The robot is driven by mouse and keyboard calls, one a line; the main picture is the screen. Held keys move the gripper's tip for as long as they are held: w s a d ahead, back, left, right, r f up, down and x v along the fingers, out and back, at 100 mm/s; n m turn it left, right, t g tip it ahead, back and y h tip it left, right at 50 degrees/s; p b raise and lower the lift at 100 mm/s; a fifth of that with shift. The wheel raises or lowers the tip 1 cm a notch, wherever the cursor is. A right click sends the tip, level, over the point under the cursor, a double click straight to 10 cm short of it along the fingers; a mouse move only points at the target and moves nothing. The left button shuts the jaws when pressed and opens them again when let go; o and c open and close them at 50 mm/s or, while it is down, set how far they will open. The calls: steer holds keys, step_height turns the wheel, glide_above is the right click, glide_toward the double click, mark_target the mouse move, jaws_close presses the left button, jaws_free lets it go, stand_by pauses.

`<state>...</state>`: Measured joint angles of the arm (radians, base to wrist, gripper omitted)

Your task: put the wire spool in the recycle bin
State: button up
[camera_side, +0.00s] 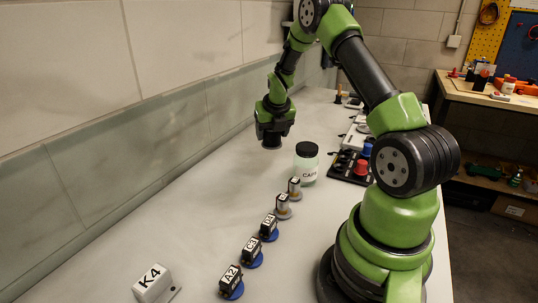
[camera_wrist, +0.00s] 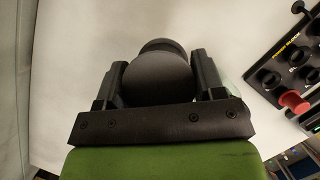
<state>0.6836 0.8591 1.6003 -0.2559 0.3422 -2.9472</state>
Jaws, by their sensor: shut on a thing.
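My gripper (camera_side: 273,128) hangs above the bench, left of and behind the white jar with a black lid. In the wrist view its two black fingers stand on either side of a dark grey rounded thing, shut on it. This looks like the wire spool (camera_wrist: 157,78), with a darker rim at its far end; no wire or label shows on it. In the side view the gripper mostly hides it. I cannot make out a recycle bin in either view.
The jar (camera_side: 307,163) stands close to the right of my gripper. A row of small labelled blocks (camera_side: 253,252) on round bases runs toward the camera, with a white K4 block (camera_side: 153,283) at front left. A black panel with knobs (camera_side: 352,166) is at right. The wall bounds the left.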

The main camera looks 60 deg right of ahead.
steer(key=shift+r, duration=0.7)
steer(key=shift+w+a, duration=0.15)
steer(key=shift+a, duration=0.2)
steer(key=a+m+g+h, duration=0.1)
steer(key=a+m+g, duration=0.45)
steer(key=a, duration=2.45)
steer(key=s+a+m+y, duration=0.1)
steer(key=s+a+m, duration=1.1)
steer(key=s+a, duration=0.5)
steer(key=shift+g, duration=0.45)
steer(key=x, duration=0.4)
steer(key=shift+s+f, duration=0.25)
steer(key=shift+s, duration=0.25)
steer(key=shift+a+f, duration=0.1)
steer(key=shift+f, duration=2.45)
